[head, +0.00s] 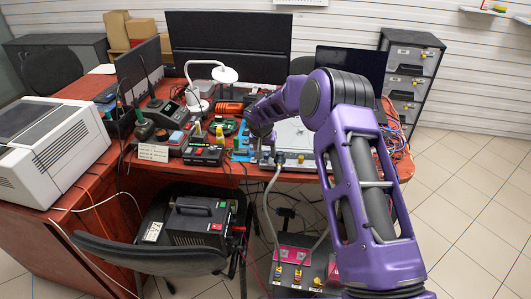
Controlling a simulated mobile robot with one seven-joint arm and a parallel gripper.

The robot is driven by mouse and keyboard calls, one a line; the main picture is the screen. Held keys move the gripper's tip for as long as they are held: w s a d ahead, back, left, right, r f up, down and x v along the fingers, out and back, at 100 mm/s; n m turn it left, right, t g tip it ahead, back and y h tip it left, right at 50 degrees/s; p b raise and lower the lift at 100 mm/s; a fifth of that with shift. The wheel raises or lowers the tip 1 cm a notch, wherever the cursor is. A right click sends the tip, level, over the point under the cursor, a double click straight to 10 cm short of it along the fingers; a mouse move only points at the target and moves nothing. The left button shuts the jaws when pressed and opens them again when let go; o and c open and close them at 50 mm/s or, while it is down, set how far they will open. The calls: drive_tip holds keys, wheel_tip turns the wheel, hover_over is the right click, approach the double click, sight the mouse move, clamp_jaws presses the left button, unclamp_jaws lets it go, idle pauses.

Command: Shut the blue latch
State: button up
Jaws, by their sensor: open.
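My purple arm reaches over the red desk (85,190) from the right. Its far end, with my gripper (264,139), is low over the front edge of the desk, beside a pale metal plate. The fingers are small and mostly hidden by the wrist. A small blue part (241,146), which may be the blue latch, shows just left of my gripper. I cannot tell its position or whether anything touches it. A grey hose (267,205) hangs from a fitting (279,158) at the desk edge.
Below, a box with pink panels and yellow fittings (298,254) stands near my arm. A black chair (150,258) and black power unit (198,222) stand left of it. A white lamp (212,75), tools and a printer (45,150) crowd the desk. The right floor is clear.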

clamp_jaws()
idle(0.5)
drive_tip(key=n+y, duration=0.1)
drive_tip(key=n, duration=0.2)
drive_tip(key=shift+d, duration=0.15)
drive_tip(key=shift+d+n+y+p, duration=0.1)
drive_tip(key=shift+n+y+p, duration=0.55)
drive_tip(key=shift+n, duration=1.45)
drive_tip(key=shift+y, duration=0.35)
